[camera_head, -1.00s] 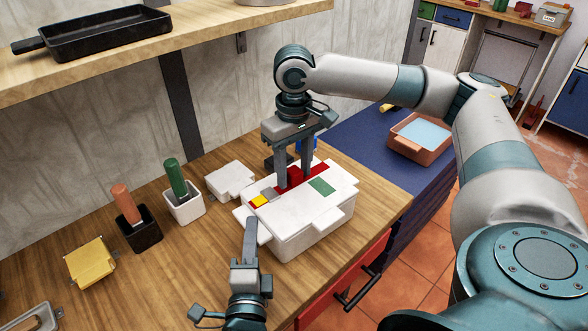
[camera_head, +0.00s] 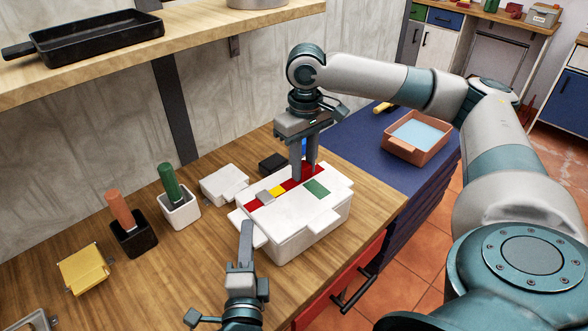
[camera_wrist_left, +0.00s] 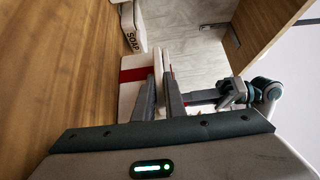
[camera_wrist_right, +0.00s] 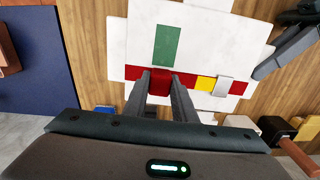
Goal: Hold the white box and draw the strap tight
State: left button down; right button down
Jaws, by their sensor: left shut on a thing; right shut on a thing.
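The white box (camera_head: 285,235) stands on the wooden bench with a red strap (camera_head: 256,203) across its lid. On the strap are a grey buckle (camera_head: 265,197) and a yellow mark (camera_head: 277,190), the mark on the right of the buckle. A green patch (camera_head: 317,188) lies on the lid. My right gripper (camera_head: 306,176) points down over the lid, shut on the red strap, also in the right wrist view (camera_wrist_right: 160,80). My left gripper (camera_head: 247,228) is shut on the white box's near left edge; its fingers partly hide the grip.
A white lidded container (camera_head: 225,185), a white holder with a green handle (camera_head: 180,210), a black holder with an orange handle (camera_head: 133,238) and a yellow tin (camera_head: 84,267) stand left. A shelf (camera_head: 200,38) overhangs behind.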

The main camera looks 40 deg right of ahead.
aim_at(305, 164)
pick_arm(q)
jog(key=shift+f, duration=0.45)
pick_arm(e)
jog(key=c, duration=1.4)
grip_release()
jog(key=shift+d, duration=0.2)
jog(key=shift+c, duration=0.2)
pick_arm(q)
jog(key=shift+a, duration=0.1)
pick_arm(e)
notch_tip(305, 164, up, 12)
jog(key=shift+s, duration=0.1)
pick_arm(q)
jog(key=c, duration=1.7)
grip_release()
jog(key=shift+c, duration=0.2)
jog(key=shift+w+r, duration=0.1)
jog(key=shift+r, duration=0.05)
jog(key=shift+r, duration=0.1)
